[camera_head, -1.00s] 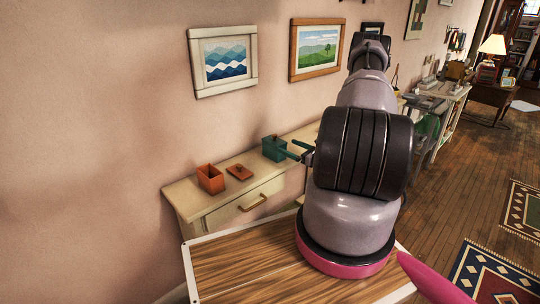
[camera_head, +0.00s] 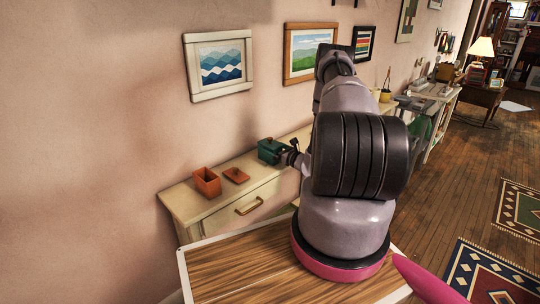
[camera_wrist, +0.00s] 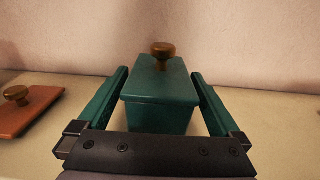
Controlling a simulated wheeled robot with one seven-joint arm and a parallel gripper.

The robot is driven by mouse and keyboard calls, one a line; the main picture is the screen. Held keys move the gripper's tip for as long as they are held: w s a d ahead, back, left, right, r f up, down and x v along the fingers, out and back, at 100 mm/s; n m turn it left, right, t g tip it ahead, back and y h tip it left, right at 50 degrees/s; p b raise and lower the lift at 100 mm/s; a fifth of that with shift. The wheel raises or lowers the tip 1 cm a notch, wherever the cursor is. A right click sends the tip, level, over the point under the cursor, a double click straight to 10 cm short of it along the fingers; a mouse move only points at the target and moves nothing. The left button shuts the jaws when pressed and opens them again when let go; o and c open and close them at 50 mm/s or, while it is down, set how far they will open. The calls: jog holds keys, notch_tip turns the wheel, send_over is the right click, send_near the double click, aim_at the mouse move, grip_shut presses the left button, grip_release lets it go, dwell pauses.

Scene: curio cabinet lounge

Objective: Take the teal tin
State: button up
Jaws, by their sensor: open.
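The teal tin (camera_head: 269,150) stands upright on the cream cabinet top against the wall. In the wrist view the tin (camera_wrist: 160,108) has a flat lid with a brown round knob. My gripper (camera_wrist: 158,88) is open, with one teal finger on each side of the tin. Narrow gaps show between the fingers and the tin's sides, so it is not gripped. In the head view my gripper (camera_head: 284,150) is at the tin's right side, and my arm hides part of the area behind it.
An open orange box (camera_head: 206,182) and its separate orange lid (camera_head: 236,175) lie on the cabinet top (camera_head: 185,203) left of the tin. The lid also shows at the wrist view's left (camera_wrist: 28,110). Framed pictures (camera_head: 219,64) hang on the wall above.

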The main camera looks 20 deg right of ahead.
jog(key=shift+w+a, duration=0.1)
jog(key=shift+w, duration=0.15)
grip_shut()
notch_tip(320, 180, up, 10)
dwell(0.6)
jog(key=c, duration=0.8)
grip_release()
grip_shut()
